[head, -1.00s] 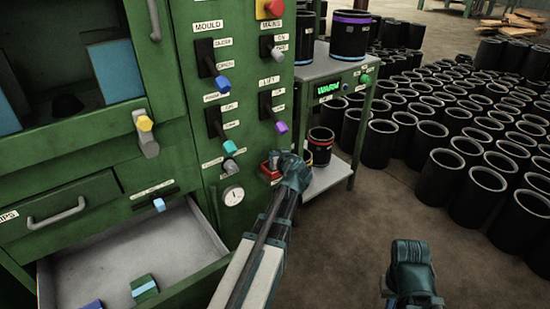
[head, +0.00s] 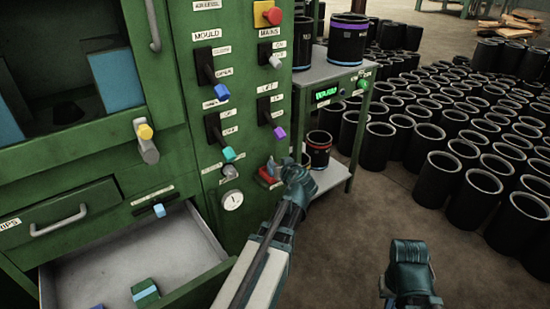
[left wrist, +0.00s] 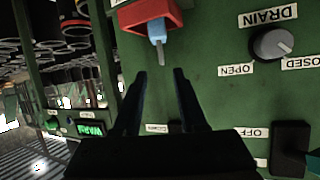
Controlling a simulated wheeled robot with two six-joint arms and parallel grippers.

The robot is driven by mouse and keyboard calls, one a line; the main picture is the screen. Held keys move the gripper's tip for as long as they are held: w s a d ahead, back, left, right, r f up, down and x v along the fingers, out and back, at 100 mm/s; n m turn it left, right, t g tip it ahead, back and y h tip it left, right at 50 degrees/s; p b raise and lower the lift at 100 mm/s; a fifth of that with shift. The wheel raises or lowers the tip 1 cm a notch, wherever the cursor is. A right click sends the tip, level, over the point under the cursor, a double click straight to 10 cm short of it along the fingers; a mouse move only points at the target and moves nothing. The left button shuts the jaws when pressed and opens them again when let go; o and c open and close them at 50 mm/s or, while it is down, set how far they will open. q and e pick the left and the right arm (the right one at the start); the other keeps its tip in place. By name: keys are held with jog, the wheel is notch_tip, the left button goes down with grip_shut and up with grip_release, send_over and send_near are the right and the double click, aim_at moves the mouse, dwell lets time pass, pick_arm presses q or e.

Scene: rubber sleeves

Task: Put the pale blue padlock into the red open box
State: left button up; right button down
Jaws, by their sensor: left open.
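The red open box (head: 266,178) is on the green cabinet's front, low at its right edge. It shows upside down at the top of the left wrist view (left wrist: 148,14). The pale blue padlock (left wrist: 157,28) stands in the box's opening, its body partly hidden by the wall and its grey upper part sticking out. It shows small above the box in the head view (head: 270,164). My left gripper (head: 286,172) is open and empty, just right of the box; its two fingers (left wrist: 160,73) are apart from the padlock. My right gripper (head: 411,262) hangs at lower right, its jaws unclear.
The green cabinet carries several levers and a drain knob (left wrist: 272,44). A pulled-out drawer (head: 130,250) is at lower left. A grey shelf stand (head: 330,68) with black sleeves stands right of the cabinet. Many black sleeves (head: 462,195) fill the floor at right; bare floor lies in front.

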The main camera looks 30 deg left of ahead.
pick_arm(q)
jog(key=p+v, duration=0.2)
jog(key=v, duration=0.5)
jog(key=shift+a, duration=0.1)
jog(key=s+d+f+m+g+h, duration=0.3)
jog(key=s+d, duration=0.3)
jog(key=d, duration=0.3)
jog(key=s+d+f+m+g+h, duration=0.2)
jog(key=s+d+f+m, duration=0.3)
jog(key=d, duration=0.5)
jog(key=s+d+f+m+g+h, duration=0.3)
jog(key=s+d, duration=0.4)
jog(key=d, duration=0.3)
notch_tip(320, 180, down, 2)
jog(key=shift+s+f+m+g+h, duration=0.25)
jog(key=shift+m+g, duration=0.35)
jog(key=shift+m, duration=0.3)
jog(key=shift+r, duration=0.15)
